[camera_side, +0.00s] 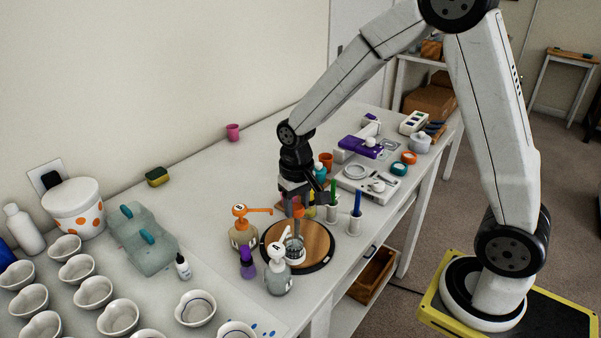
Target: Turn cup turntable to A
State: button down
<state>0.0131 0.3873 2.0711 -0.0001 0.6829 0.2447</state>
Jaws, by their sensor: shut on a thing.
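The cup turntable is a round wooden disc with a dark rim (318,240), near the table's front edge. A small clear cup (294,251) stands on it. My gripper (299,205) points down above the disc, shut on a small orange piece (298,211). I cannot tell whether this piece is joined to the turntable or cup. A bottle with an orange pump (243,232) stands left of the disc. A bottle with a white pump (279,278) stands at its front left. Both pumps carry small labels, too small to read surely.
A purple bottle (247,264) stands close by the disc's left. Green (332,210) and blue (356,211) upright tools stand at its right. A scale (368,183) and purple device (361,147) lie behind. Several white moulds (93,293) fill the left front.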

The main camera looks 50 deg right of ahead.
jog(key=shift+m, duration=1)
jog(key=shift+c, duration=1.1)
grip_release()
jog(key=shift+r, duration=3.95)
jog(key=s+f+n+t, duration=0.2)
jog(key=s+f+n, duration=0.3)
jog(key=s, duration=0.5)
jog(key=shift+s+a+f+t, duration=0.2)
jog(key=shift+a+f+t, duration=0.1)
jog(key=shift+f, duration=0.35)
